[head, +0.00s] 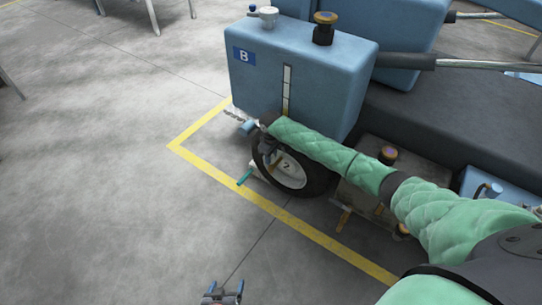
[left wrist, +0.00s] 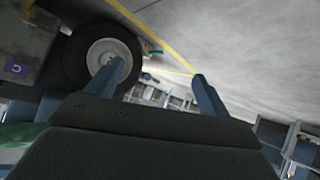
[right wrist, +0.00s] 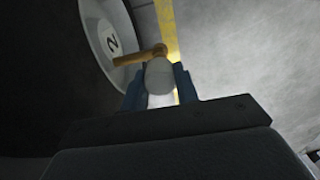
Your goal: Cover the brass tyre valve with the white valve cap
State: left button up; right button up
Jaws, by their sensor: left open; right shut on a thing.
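The brass tyre valve (right wrist: 138,56) sticks out from the pale wheel hub (right wrist: 104,35), marked 2, in the right wrist view. My right gripper (right wrist: 160,82) is shut on the white valve cap (right wrist: 159,76), a rounded greyish-white piece between its blue fingers. The valve's tip lies at the cap's upper edge in this view; I cannot tell whether they touch. In the head view the wheel (head: 291,171) shows, with my right arm reaching across to its left side; valve and cap cannot be made out there. My left gripper (head: 222,296) is open and empty, low over the floor.
A blue tank (head: 298,75) marked B stands above the wheel, with a metal box (head: 365,185) right of it. A teal-ended object (head: 244,178) lies beside the tyre.

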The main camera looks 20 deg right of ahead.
aim_at(271, 165)
jog(key=shift+f, duration=1.95)
pick_arm(q)
jog(key=shift+w+r+t, duration=1.1)
jog(key=shift+w+r, duration=1.3)
jog(key=shift+r, duration=0.6)
pick_arm(e)
jog(key=shift+f, duration=0.4)
jog(key=o, duration=1)
jog(key=shift+o, duration=0.2)
jog(key=shift+r, duration=0.45)
pick_arm(q)
jog(key=s+f+g, duration=0.4)
jog(key=s+f, duration=0.5)
jog(key=f, duration=0.2)
jog(key=shift+s+a+g+p, duration=0.3)
jog(key=shift+s+p, duration=0.05)
pick_arm(e)
notch_tip(271, 165, up, 7)
jog(key=shift+f, duration=0.1)
